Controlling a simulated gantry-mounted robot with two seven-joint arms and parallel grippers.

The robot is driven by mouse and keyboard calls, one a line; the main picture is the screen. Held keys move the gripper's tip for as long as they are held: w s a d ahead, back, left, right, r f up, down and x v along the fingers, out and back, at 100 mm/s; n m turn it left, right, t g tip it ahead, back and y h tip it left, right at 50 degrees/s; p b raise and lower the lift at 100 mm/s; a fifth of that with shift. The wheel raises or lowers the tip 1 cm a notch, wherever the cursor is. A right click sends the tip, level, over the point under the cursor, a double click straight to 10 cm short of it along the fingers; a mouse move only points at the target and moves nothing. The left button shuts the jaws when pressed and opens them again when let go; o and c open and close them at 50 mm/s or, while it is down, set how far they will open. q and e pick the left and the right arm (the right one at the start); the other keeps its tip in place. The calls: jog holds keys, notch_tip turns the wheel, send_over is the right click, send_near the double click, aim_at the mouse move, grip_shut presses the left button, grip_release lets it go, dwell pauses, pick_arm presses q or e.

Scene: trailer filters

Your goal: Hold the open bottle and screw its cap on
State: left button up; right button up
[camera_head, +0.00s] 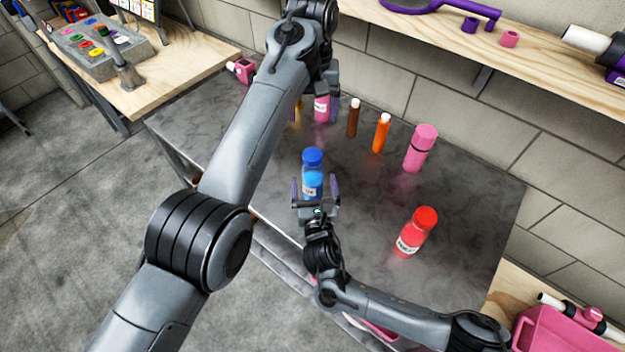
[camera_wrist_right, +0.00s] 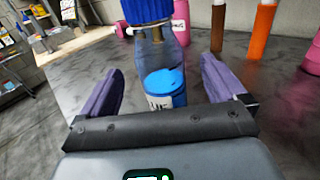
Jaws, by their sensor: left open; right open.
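A clear bottle with blue liquid (camera_head: 312,185) stands upright at the table's front middle; it also shows in the right wrist view (camera_wrist_right: 165,84). A blue cap (camera_head: 312,156) is at its top, and in the right wrist view the cap (camera_wrist_right: 146,10) sits above the narrow neck. I cannot tell whether it is screwed on. My right gripper (camera_head: 315,188) is open, its fingers either side of the bottle's lower body, with gaps visible in the wrist view (camera_wrist_right: 172,88). My left gripper (camera_head: 325,92) is open farther back, near a pink bottle (camera_head: 322,108) that it partly hides.
A brown bottle (camera_head: 353,118), an orange bottle (camera_head: 381,134) and a pink bottle (camera_head: 420,150) stand behind to the right. A red bottle (camera_head: 414,235) stands front right. A wooden shelf (camera_head: 490,55) overhangs the back.

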jog(key=s+p, duration=0.1)
jog(key=s, duration=0.5)
jog(key=shift+s+d, duration=0.3)
